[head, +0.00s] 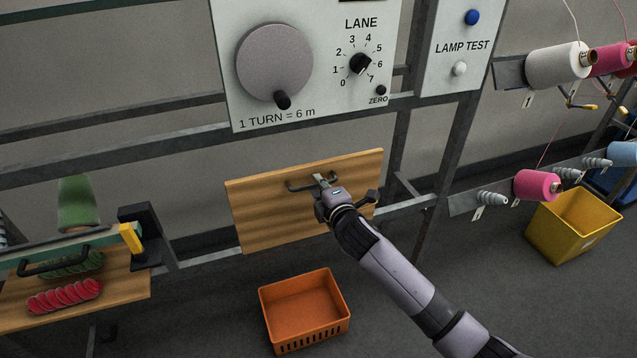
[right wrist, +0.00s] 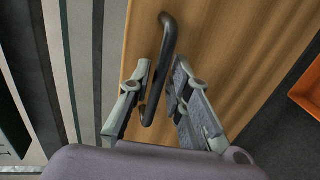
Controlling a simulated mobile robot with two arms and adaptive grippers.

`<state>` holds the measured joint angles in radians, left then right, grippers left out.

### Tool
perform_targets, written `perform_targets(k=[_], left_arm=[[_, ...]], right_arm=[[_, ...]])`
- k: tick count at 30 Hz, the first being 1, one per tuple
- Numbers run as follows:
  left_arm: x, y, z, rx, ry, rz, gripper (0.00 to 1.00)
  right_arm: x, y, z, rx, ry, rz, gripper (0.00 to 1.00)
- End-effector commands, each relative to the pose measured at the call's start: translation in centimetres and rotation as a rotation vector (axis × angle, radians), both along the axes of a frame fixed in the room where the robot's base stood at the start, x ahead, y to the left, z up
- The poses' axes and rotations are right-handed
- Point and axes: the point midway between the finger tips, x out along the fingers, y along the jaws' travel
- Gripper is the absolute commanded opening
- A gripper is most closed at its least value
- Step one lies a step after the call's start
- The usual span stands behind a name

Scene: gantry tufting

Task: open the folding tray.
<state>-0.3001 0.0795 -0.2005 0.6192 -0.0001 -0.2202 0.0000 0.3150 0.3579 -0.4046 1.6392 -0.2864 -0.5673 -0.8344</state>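The folding tray (head: 265,210) is a wooden panel on the grey frame below the control panel, its broad face toward me. It stands steeply, and I cannot tell its exact angle. A dark bar handle (right wrist: 168,45) is fixed to its face. My right gripper (right wrist: 162,82) is at this handle. In the right wrist view its two fingers are apart, one on each side of the bar, with gaps visible. In the head view the right gripper (head: 322,186) covers part of the handle. My left gripper is not in view.
An orange crate (head: 304,309) stands on the floor below the tray. A wooden shelf (head: 125,287) with red and green yarn pieces is at left. A yellow bin (head: 572,224) and thread spools (head: 536,186) are at right. The crank dial (head: 275,62) is above.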

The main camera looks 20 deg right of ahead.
Motion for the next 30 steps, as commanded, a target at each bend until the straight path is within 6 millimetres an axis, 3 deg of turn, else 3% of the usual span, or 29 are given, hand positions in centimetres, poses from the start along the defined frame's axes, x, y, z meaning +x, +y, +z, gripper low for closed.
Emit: perform_targets(k=[12, 21, 30], left_arm=[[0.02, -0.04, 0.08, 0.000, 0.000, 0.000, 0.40], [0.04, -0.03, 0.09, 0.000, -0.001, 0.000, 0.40], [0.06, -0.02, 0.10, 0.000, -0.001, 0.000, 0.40]], right_arm=[[0.89, 0.04, -0.18, 0.000, 0.000, 0.001, 0.18], [0.87, 0.04, -0.19, 0.000, 0.000, 0.000, 0.00], [0.85, 0.03, -0.23, 0.000, 0.001, 0.000, 0.00]])
